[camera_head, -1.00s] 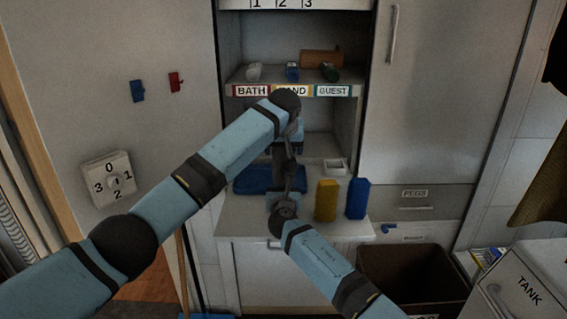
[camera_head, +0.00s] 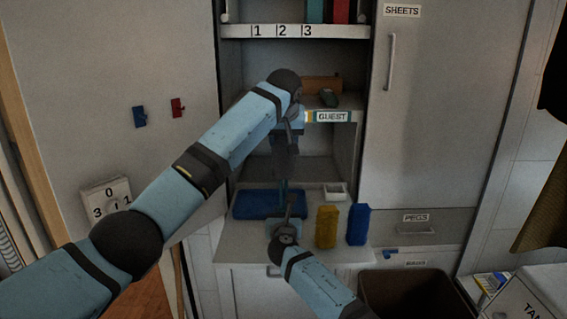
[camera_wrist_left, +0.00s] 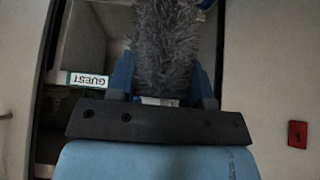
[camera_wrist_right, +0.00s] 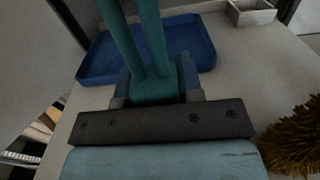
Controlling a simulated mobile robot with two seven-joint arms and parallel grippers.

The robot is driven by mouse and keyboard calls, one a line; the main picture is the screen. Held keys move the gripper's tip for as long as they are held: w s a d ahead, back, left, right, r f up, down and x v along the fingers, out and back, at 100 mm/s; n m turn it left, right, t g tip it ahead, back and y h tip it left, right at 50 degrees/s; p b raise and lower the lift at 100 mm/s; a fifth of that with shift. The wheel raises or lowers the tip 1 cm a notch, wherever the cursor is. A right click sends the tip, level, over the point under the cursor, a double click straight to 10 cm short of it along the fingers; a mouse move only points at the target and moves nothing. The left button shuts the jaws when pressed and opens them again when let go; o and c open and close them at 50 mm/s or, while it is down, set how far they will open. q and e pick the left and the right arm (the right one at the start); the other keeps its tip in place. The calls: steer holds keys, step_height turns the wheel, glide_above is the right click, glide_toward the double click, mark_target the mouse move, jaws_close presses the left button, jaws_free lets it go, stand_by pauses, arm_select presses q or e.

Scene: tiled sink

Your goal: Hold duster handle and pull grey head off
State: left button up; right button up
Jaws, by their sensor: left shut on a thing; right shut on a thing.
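The grey duster head (camera_head: 284,162) is a dark fluffy block upright above the counter. My left gripper (camera_head: 290,135) is shut on it; in the left wrist view its fluffy grey surface (camera_wrist_left: 165,45) fills the space between the fingers. The teal handle (camera_head: 283,190) shows below the head, and its two prongs (camera_wrist_right: 155,50) rise in the right wrist view. My right gripper (camera_head: 285,222) is shut on the handle, beneath the left gripper. I cannot tell whether the head and the prongs still touch.
A blue tray (camera_head: 243,206) lies behind the right gripper. A yellow head (camera_head: 327,228) and a blue head (camera_head: 358,225) stand to the right on the counter (camera_head: 235,245). A small white box (camera_head: 335,189) is behind them. The labelled shelf (camera_head: 340,115) is behind the left wrist. A brown bin (camera_head: 415,290) stands front right.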

arm_select(q)
step_height(320, 180, up, 8)
steer(key=shift+r, duration=0.15)
arm_select(e)
steer(key=o, duration=1.1)
